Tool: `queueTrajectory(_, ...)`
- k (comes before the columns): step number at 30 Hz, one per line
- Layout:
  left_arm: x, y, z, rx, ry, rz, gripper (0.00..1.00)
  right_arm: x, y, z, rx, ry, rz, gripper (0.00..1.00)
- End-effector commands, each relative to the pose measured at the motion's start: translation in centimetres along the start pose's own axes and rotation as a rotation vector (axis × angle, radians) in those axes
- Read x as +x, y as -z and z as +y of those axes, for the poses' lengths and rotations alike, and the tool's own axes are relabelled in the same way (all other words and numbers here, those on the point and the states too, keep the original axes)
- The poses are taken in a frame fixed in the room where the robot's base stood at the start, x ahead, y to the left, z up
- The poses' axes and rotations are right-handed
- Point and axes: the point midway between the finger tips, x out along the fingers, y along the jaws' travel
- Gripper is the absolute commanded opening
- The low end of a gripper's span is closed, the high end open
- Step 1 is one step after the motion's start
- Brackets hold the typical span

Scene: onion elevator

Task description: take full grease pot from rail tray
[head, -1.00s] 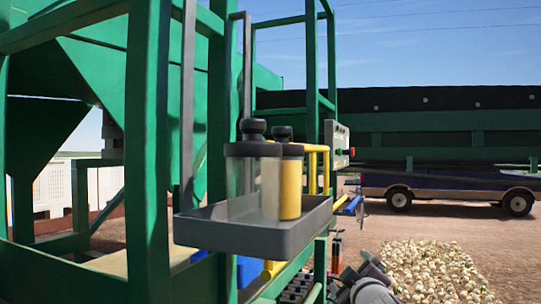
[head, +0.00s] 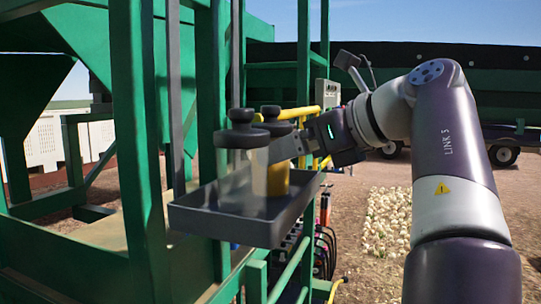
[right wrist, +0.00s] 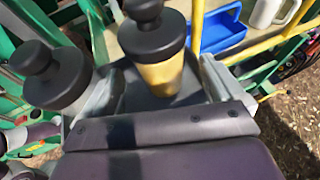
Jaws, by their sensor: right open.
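The full grease pot (head: 278,182), yellow with a black knobbed lid, stands upright in the dark grey rail tray (head: 222,226). A clear, empty-looking pot (head: 238,180) with the same lid stands beside it, nearer the head camera. My right gripper (head: 275,155) reaches in from the right at the yellow pot, and one finger hides part of it. In the right wrist view the yellow pot (right wrist: 163,76) is between the open fingers of my right gripper (right wrist: 155,80). The clear pot's lid (right wrist: 58,76) is just outside the left finger. My left gripper is not in view.
Green machine posts (head: 211,100) rise right behind the tray. A yellow rail (head: 290,113) runs behind the pots. In the right wrist view a blue bin (right wrist: 220,28) and a white mug-like container (right wrist: 272,12) lie beyond. Onions (head: 386,222) lie on the ground.

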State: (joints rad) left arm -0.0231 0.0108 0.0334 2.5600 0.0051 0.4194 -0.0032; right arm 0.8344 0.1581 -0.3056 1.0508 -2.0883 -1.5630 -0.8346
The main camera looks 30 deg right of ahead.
Motion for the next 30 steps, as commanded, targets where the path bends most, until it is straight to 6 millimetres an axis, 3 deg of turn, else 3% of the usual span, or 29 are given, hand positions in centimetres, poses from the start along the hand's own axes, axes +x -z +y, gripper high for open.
queueTrajectory(7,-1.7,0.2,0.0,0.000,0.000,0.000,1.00,4.2,-0.4,0.2,0.001,-0.005,0.001,0.94)
queueTrajectory(15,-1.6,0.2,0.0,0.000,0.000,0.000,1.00,4.8,-0.2,0.1,0.002,-0.001,0.000,0.94)
queueTrajectory(21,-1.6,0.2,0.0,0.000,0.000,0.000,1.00,4.8,-0.2,0.1,0.002,-0.001,-0.001,0.31)
queueTrajectory(30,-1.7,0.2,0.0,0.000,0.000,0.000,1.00,4.7,-0.4,0.1,0.001,-0.001,-0.002,0.31)
